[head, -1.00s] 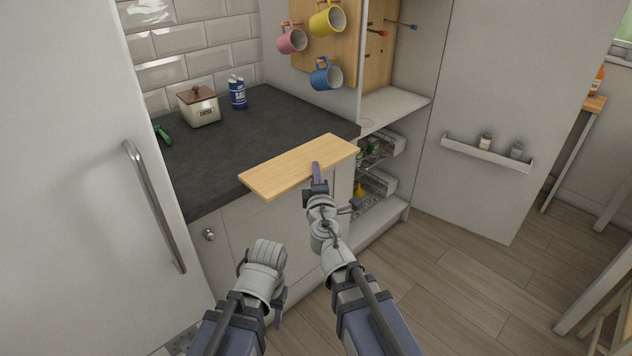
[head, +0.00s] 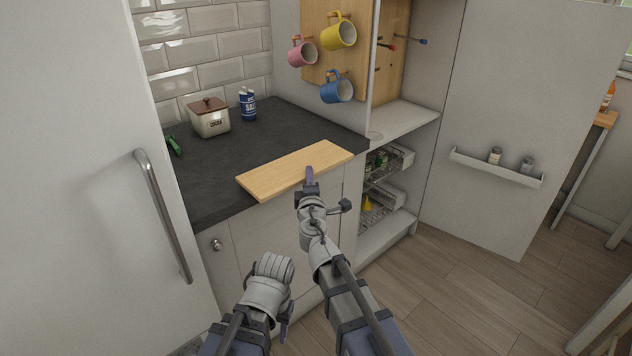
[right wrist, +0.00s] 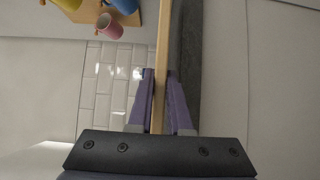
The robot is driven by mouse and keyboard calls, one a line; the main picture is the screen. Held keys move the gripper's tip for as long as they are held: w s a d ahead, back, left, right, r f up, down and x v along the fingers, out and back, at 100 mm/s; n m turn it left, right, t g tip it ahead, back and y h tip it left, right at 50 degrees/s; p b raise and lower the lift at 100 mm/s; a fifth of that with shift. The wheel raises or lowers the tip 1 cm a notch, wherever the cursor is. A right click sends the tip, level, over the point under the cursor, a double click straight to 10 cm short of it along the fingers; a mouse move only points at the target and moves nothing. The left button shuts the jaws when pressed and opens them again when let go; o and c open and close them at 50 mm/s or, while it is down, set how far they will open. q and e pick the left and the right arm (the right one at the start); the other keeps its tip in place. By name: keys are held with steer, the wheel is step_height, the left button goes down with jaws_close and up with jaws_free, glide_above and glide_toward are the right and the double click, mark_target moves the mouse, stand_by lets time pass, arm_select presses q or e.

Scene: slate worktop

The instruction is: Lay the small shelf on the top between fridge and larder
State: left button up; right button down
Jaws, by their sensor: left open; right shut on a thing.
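The small shelf (head: 290,171) is a flat light-wood board at the front edge of the dark worktop (head: 225,163). My right gripper (head: 309,180) is shut on its front edge and holds it about level. In the right wrist view the shelf (right wrist: 162,60) stands edge-on between the purple fingers (right wrist: 160,105). I cannot tell whether the shelf touches the worktop. My left gripper (head: 286,318) hangs low in front of the cabinet, empty and open, with its fingers partly hidden. The white fridge (head: 80,180) is on the left. The larder (head: 405,125) stands open on the right.
A sugar tin (head: 208,118), a blue salt container (head: 247,104) and a green item (head: 174,146) stand at the back of the worktop. Mugs (head: 337,88) hang above its right end. The larder door (head: 500,110) stands open. The worktop's middle is clear.

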mark_target(301, 169)
steer(key=w+a, duration=0.2)
steer(key=w, duration=0.1)
steer(key=shift+f, duration=0.1)
steer(key=shift+w+a+f+b, duration=0.15)
steer(key=shift+f+b, duration=0.1)
steer(key=shift+b, duration=0.1)
steer(key=shift+f+b, duration=1)
steer(key=shift+f, duration=0.2)
steer(key=shift+c, duration=0.6)
jaws_free()
steer(key=shift+f+b, duration=0.1)
steer(key=shift+b, duration=0.2)
steer(key=shift+s, duration=0.25)
